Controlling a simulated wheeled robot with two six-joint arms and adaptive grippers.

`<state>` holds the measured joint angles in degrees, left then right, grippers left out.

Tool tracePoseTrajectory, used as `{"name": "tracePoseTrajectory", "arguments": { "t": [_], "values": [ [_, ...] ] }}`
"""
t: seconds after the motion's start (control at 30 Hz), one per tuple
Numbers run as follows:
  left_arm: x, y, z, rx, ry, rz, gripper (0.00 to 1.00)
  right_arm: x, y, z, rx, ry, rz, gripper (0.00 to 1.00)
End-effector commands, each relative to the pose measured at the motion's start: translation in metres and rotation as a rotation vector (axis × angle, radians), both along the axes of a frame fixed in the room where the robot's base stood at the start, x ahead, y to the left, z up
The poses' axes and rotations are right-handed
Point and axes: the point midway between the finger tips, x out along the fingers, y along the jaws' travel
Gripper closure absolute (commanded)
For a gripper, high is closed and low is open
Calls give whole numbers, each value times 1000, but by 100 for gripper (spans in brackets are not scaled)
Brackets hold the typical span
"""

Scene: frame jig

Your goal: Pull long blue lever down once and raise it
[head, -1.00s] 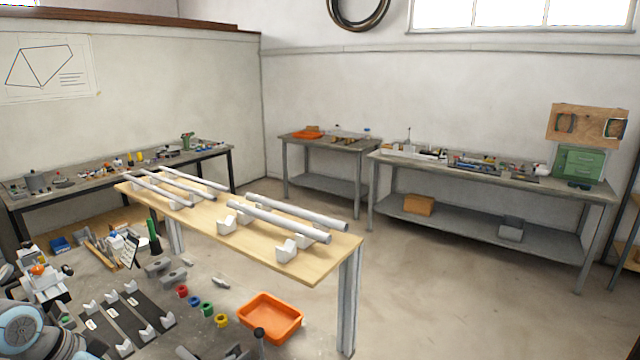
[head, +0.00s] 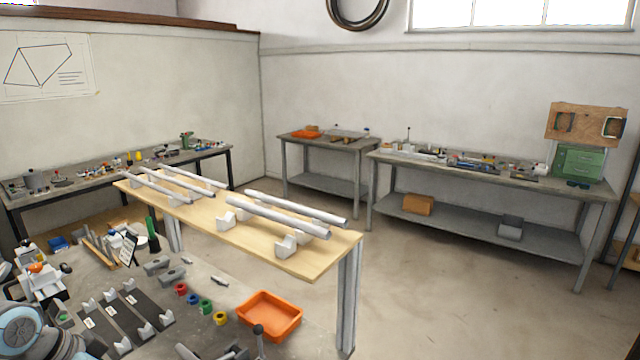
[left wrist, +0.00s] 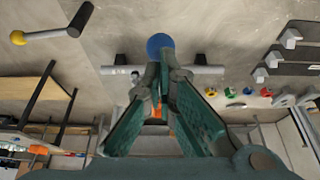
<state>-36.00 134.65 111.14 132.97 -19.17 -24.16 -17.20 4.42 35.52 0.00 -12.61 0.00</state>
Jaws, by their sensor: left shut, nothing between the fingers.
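A round blue knob (left wrist: 159,46) shows in the left wrist view, just beyond my left gripper's fingertips. I take it as the end of the long blue lever; its shaft is hidden behind the fingers or too foreshortened to see. My left gripper (left wrist: 164,84) is shut and empty, with its green fingers meeting close to the knob. I cannot tell whether they touch it. The blue lever cannot be made out in the head view, where only part of my arm shows at lower left. My right gripper is in neither view.
A yellow-ended lever (left wrist: 18,38) with a black grip stands left in the wrist view. A grey bar (left wrist: 205,70) crosses behind my fingers. In the head view, an orange tray (head: 270,313), coloured rings (head: 205,306) and a black-knobbed lever (head: 258,331) lie near the wooden table (head: 300,260).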

Motion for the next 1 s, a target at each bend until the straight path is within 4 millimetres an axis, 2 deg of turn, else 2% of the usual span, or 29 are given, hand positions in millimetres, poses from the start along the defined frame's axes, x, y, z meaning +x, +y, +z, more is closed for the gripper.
{"name": "tracePoseTrajectory", "arguments": {
  "t": [1.0],
  "values": [
    [0,0,-43,-1,-1,0,100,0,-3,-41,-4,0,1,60]
  ]
}}
